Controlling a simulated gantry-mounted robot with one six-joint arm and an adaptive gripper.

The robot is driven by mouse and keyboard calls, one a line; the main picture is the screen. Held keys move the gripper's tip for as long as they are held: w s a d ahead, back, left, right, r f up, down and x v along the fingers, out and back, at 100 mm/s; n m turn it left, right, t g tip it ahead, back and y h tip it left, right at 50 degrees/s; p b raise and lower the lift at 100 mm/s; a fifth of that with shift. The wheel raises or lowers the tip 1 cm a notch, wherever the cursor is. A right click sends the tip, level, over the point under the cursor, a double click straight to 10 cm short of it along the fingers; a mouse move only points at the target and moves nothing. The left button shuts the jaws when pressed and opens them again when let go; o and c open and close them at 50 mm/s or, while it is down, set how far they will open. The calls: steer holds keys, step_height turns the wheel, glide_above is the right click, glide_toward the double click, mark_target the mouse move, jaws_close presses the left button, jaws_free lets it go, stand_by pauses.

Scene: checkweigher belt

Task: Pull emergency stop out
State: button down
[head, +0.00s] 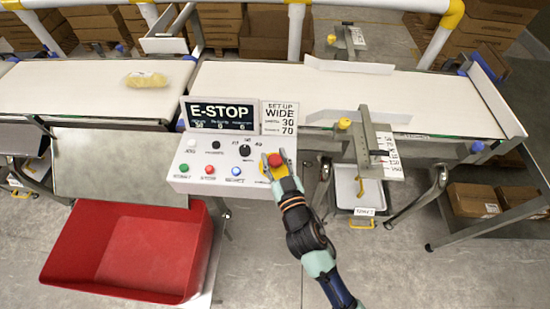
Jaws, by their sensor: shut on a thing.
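The red emergency stop button (275,160) sits on a yellow base at the right end of the white control box (215,180). My gripper (276,162) is at the button with its fingers around it, shut on it. The box's display (220,115) reads "E-STOP". How far the button stands out from its base cannot be told from this angle.
The box also carries a black selector knob (245,150) close to my gripper, and green, red and blue buttons along its front. Belts run behind it, with a yellowish pack (146,79) on the left one. A red bin (130,250) stands at front left.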

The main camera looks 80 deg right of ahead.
steer(key=shift+r, duration=0.55)
steer(key=c, duration=0.7)
jaws_free()
steer(key=shift+f, duration=0.1)
steer(key=shift+a, duration=0.15)
steer(key=v, duration=1.2)
